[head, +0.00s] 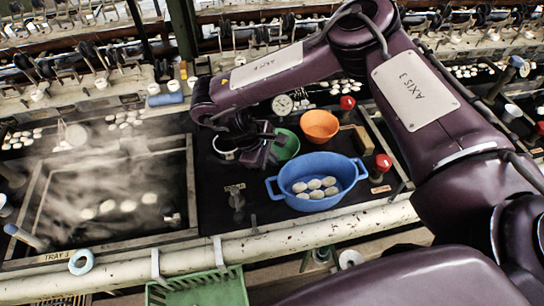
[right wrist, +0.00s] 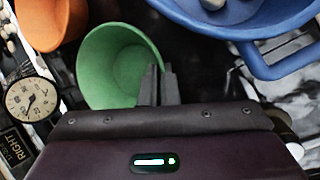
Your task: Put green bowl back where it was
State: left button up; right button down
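The green bowl (head: 288,147) is at the middle of the head view, behind the blue two-handled basin (head: 345,190) and left of the orange bowl (head: 319,126). My right gripper (head: 262,152) is at its left side, partly covering it. In the right wrist view the green bowl (right wrist: 112,62) has its opening in view and looks empty. My right gripper's fingers (right wrist: 161,86) are close together, with the bowl's rim between them. Whether the bowl touches the surface below is hidden. My left gripper is not in view.
The blue basin holds several pale cocoons and stands close to the green bowl. A round dial gauge (head: 282,105), red-topped knobs (head: 383,162) and a metal fitting (head: 236,197) surround the dark counter. A steaming water basin (head: 62,250) with cocoons lies left.

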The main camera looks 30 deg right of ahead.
jog(key=c, duration=2.1)
grip_release()
jog(key=o, duration=0.4)
jog(key=shift+r, duration=0.2)
jog(key=v, duration=1.1)
jog(key=shift+a+r, duration=0.2)
jog(key=shift+r, duration=0.15)
